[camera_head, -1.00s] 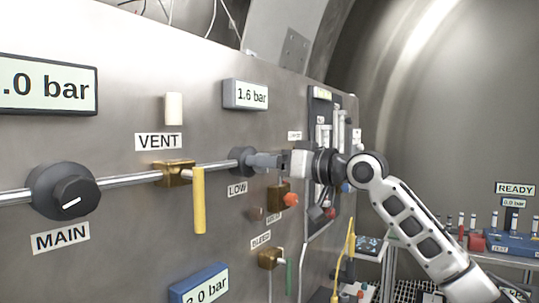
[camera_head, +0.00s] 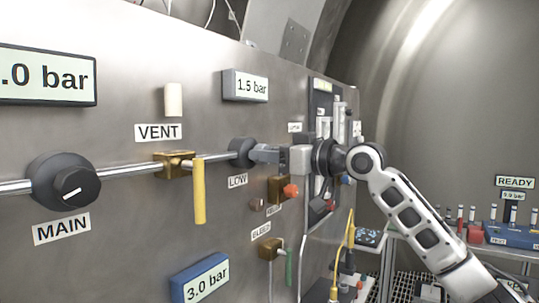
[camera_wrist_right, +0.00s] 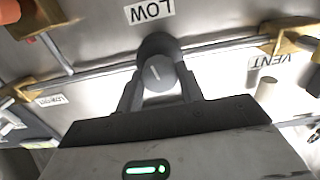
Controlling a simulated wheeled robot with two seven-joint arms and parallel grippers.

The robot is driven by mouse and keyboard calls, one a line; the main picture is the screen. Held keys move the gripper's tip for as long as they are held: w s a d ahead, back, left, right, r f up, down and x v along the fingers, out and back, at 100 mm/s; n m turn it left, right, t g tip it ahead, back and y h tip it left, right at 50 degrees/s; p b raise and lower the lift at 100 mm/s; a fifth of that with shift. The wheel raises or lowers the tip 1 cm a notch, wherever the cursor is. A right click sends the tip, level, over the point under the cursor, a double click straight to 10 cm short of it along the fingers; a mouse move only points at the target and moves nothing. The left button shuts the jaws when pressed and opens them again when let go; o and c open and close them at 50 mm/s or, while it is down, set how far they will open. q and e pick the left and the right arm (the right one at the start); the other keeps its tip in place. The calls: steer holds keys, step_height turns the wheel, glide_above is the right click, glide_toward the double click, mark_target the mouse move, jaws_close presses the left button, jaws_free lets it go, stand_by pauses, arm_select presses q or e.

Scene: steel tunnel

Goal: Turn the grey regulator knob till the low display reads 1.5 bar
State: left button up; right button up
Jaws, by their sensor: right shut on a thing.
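The grey regulator knob (camera_head: 241,152) sits on the pipe above the LOW label (camera_head: 237,181). The low display (camera_head: 245,86) above it reads 1.5 bar. My right gripper (camera_head: 262,154) comes in from the right and is shut on the knob. In the right wrist view the knob (camera_wrist_right: 158,75) lies between the two fingers of the gripper (camera_wrist_right: 160,92), with a light mark on its face. My left gripper is not in view.
The MAIN knob (camera_head: 64,186), the yellow VENT lever (camera_head: 199,190) and a red-tipped valve (camera_head: 290,192) are on the same panel. A blue display (camera_head: 206,278) reads 3.0 bar. A rack and trolley stand at the right.

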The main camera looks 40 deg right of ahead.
steer(key=o, duration=1)
steer(key=shift+s, duration=0.1)
arm_select(q)
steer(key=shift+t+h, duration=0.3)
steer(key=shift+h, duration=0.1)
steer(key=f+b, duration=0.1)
steer(key=b, duration=0.2)
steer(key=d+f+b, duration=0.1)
steer(key=b, duration=0.2)
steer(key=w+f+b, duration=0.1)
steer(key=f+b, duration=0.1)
steer(key=b, duration=0.1)
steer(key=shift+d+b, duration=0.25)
steer(key=shift+b, duration=0.1)
arm_select(e)
steer(key=v, duration=1.6)
steer(key=shift+w+f, duration=0.1)
steer(key=shift+w, duration=0.1)
